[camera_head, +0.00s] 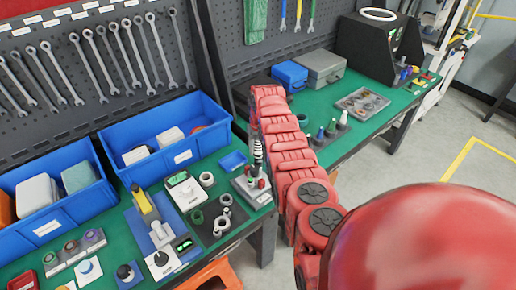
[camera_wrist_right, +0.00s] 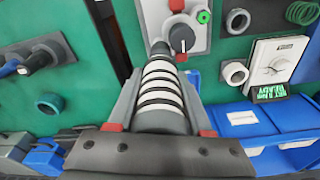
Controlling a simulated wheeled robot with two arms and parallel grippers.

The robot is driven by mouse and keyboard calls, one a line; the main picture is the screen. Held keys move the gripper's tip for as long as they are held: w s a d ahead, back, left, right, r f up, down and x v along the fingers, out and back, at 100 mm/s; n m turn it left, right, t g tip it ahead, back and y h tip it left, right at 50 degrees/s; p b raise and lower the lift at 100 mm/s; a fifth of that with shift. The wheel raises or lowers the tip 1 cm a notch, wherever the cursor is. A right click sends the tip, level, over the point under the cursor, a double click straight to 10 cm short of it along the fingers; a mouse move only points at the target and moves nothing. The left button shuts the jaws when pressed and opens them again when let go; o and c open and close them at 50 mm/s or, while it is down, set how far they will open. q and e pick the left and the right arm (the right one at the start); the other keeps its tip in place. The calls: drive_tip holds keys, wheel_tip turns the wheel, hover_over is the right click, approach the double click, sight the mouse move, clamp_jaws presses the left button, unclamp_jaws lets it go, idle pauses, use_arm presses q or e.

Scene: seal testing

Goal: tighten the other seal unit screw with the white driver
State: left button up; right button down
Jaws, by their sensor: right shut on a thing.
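My right gripper (camera_head: 258,138) is shut on a driver with black and white bands (camera_head: 258,155). The driver points down over a small grey seal unit (camera_head: 257,197) with red parts, at the right edge of the near green bench. In the right wrist view the gripper (camera_wrist_right: 162,76) has one finger on each side of the banded driver (camera_wrist_right: 161,95). The driver's tip is by the unit's grey plate (camera_wrist_right: 198,12), next to a black knob (camera_wrist_right: 181,39). I cannot tell whether the tip touches a screw; the screw is hidden. My left gripper is out of view.
Rings and seals (camera_head: 222,212) lie on a dark mat left of the unit. A white meter (camera_head: 186,189) and a yellow-handled device (camera_head: 146,207) stand farther left. Blue bins (camera_head: 165,122) line the bench's back. An orange stool (camera_head: 215,274) is below the front edge.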

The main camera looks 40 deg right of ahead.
drive_tip(key=shift+f+b, duration=0.3)
drive_tip(key=shift+b, duration=0.65)
idle(2.4)
idle(0.4)
drive_tip(key=shift+r, duration=0.75)
drive_tip(key=shift+r+p, duration=0.4)
drive_tip(key=shift+r, duration=1.4)
